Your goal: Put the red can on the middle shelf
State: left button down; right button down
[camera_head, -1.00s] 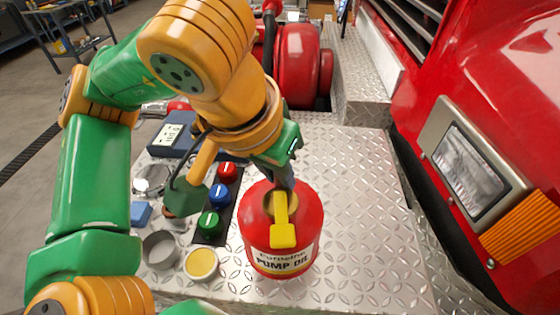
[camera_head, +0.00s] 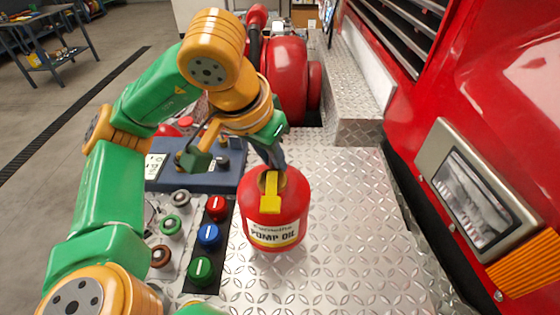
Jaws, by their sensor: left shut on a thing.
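The red can (camera_head: 276,212), labelled pump oil and with a yellow spout or cap on top, is upright over the diamond-plate bumper in the head view. My left gripper (camera_head: 270,160) comes down on it from above and behind and is shut on its top. The exact grip is partly hidden behind the yellow piece. I cannot tell whether the can's base touches the plate. My right gripper is not in view. No middle shelf can be made out clearly; a blue metal table (camera_head: 45,45) stands far off at the upper left.
Left of the can is a panel with red (camera_head: 216,207), blue (camera_head: 208,234) and green (camera_head: 201,270) knobs. A blue device (camera_head: 200,175) lies behind them. The red truck body (camera_head: 480,90) and its headlight (camera_head: 462,185) bound the right. Bare diamond plate (camera_head: 350,230) lies between.

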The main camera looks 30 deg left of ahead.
pick_arm(q)
jog(key=f, duration=0.1)
jog(key=w+f, duration=0.1)
jog(key=a+f+b, duration=0.1)
jog(key=shift+w, duration=0.3)
jog(key=shift+w+a+f, duration=0.25)
jog(key=shift+w+f, duration=0.2)
jog(key=f, duration=0.3)
jog(key=shift+w+a+f, duration=0.2)
jog(key=shift+f, duration=0.05)
